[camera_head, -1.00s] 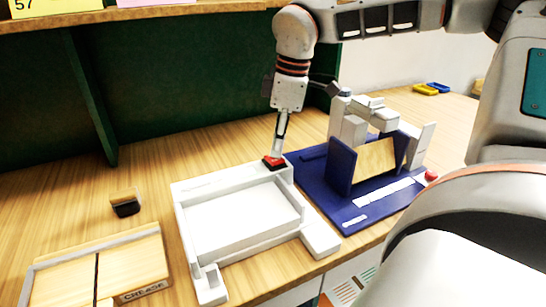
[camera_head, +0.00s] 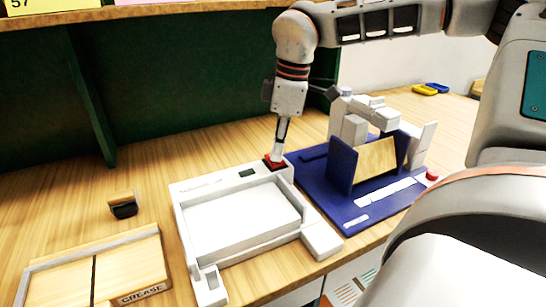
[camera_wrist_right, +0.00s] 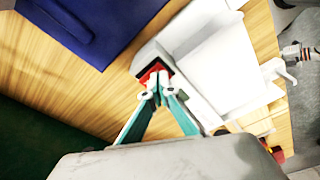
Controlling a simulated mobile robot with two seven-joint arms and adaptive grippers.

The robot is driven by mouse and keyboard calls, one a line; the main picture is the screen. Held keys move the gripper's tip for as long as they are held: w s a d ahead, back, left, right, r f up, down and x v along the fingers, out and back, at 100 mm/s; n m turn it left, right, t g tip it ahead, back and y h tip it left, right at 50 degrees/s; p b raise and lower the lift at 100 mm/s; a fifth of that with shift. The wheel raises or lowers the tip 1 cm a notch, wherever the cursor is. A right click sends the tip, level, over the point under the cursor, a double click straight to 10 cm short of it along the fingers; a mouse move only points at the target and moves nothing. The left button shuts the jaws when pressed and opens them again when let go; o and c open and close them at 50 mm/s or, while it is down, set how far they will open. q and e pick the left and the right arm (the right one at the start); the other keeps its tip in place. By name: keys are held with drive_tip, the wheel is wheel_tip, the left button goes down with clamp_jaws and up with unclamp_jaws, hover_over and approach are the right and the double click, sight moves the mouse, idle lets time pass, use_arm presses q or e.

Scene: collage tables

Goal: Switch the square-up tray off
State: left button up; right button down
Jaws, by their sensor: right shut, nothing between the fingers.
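The square-up tray (camera_head: 183,222) is a white, shallow tray with raised walls on the wooden table. Its red switch (camera_head: 271,164) sits in a dark frame at the tray's back right corner. My right gripper (camera_head: 277,157) is shut and empty, pointing down with its fingertips at the switch; they seem to touch it. In the wrist view the closed fingertips (camera_wrist_right: 154,88) overlap the edge of the red switch (camera_wrist_right: 150,70). A small dark window (camera_head: 247,173) shows on the tray's back ledge. My left gripper is not in view.
A blue-based machine (camera_head: 345,213) with a red button (camera_head: 432,176) stands close on the right. A wooden board marked GREASE (camera_head: 70,282) lies front left, with a small dark-based block (camera_head: 124,208) behind it. A green panel (camera_head: 150,90) rises behind.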

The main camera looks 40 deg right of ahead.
drive_tip(key=shift+r, duration=2.45)
drive_tip(key=shift+r+p, duration=0.4)
drive_tip(key=shift+r, duration=0.6)
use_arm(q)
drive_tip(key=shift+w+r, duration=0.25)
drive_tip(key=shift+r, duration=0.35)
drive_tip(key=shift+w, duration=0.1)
